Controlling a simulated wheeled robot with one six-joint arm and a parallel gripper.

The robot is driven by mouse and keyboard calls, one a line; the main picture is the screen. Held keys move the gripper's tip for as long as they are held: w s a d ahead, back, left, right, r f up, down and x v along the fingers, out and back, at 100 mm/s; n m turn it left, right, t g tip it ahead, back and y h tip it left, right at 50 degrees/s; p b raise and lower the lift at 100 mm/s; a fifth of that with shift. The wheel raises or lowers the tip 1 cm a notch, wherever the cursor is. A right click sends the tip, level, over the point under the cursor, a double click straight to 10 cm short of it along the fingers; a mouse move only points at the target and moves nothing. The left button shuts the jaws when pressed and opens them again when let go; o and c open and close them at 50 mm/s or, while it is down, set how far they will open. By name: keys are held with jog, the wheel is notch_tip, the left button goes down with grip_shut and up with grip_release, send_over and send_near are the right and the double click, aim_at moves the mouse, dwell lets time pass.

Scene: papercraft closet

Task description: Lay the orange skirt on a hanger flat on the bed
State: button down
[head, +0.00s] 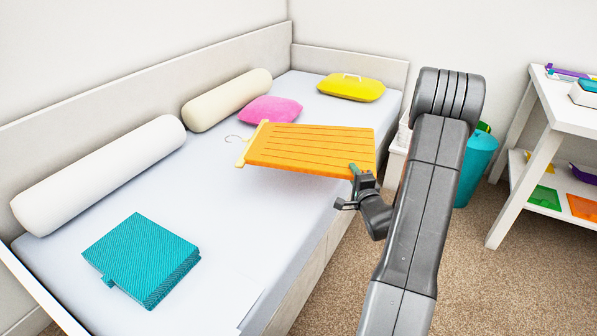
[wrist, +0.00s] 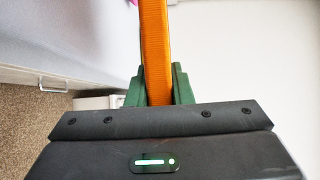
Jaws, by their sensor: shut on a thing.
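The orange skirt (head: 310,147) is held out over the bed, its pleated face turned up and its hanger bar and hook (head: 243,144) pointing left. My gripper (head: 358,182) is shut on the skirt's right end, near the hem. In the wrist view the orange skirt (wrist: 155,55) runs edge-on between the green fingers (wrist: 157,85). The bed (head: 215,215) has a pale sheet, and its middle lies bare below the skirt. Whether the skirt touches the sheet cannot be told.
A teal folded cloth item (head: 142,258) lies on the near part of the bed. Two bolsters (head: 100,172) line the wall side. Pink (head: 270,109) and yellow (head: 350,87) pillows lie toward the far end. A white table (head: 560,105) and a teal bin (head: 476,165) stand at the right.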

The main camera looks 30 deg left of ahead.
jog(key=a+f+b, duration=0.2)
jog(key=f+b, duration=0.1)
jog(key=f, duration=0.5)
jog(key=s+a+f+y+b, duration=0.1)
jog(key=a+f+b, duration=0.1)
jog(key=f+b, duration=0.2)
notch_tip(320, 180, down, 4)
jog(key=shift+a+r+n+g, duration=0.15)
jog(key=shift+a+n+g, duration=0.05)
jog(key=shift+n+g, duration=0.2)
jog(key=c, duration=1.3)
grip_release()
